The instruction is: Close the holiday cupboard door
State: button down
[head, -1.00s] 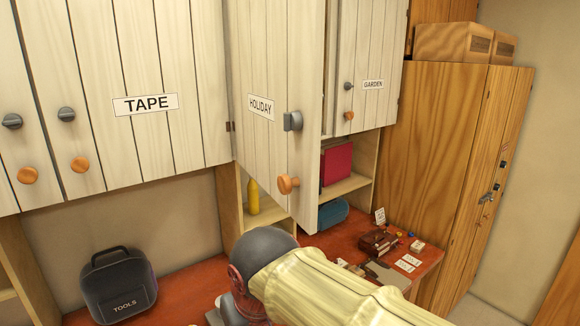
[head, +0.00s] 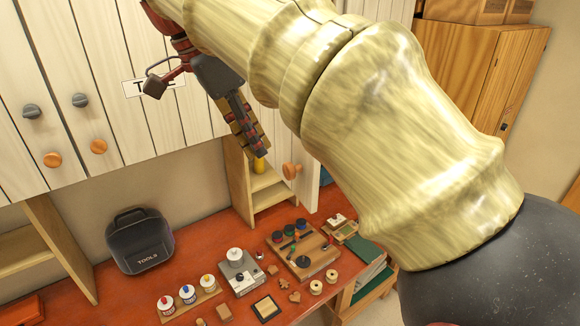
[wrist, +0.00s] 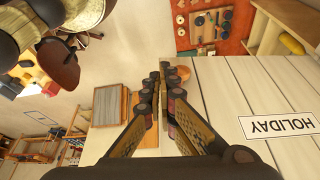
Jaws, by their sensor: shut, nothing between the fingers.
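The holiday cupboard door (head: 308,182) stands swung out from the cupboard. In the head view my arm hides most of it, leaving a lower part with its round wooden knob (head: 291,170). In the wrist view its pale plank face (wrist: 225,95) and HOLIDAY label (wrist: 282,125) fill the right side. My gripper (head: 252,143) is shut and empty, on the label side of the door. In the wrist view its fingertips (wrist: 162,70) are close to the knob (wrist: 183,72); I cannot tell whether they touch.
The TAPE door (head: 120,100) is shut at left, its label partly behind my gripper. Below are the red worktop (head: 205,245), a black tools case (head: 140,240), paint bottles (head: 187,293) and small parts. A tall wooden cabinet (head: 490,80) stands at right.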

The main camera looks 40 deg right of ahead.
aim_at(291, 176)
jog(key=d+f, duration=0.2)
jog(key=f, duration=0.1)
jog(key=d+f, duration=0.2)
jog(key=f, duration=0.1)
jog(key=s+d+f, duration=0.1)
jog(key=d+f, duration=0.1)
jog(key=f, duration=0.1)
jog(key=shift+d+p, duration=0.35)
jog(key=shift+p, duration=0.05)
jog(key=shift+d+f, duration=0.1)
jog(key=shift+d, duration=0.4)
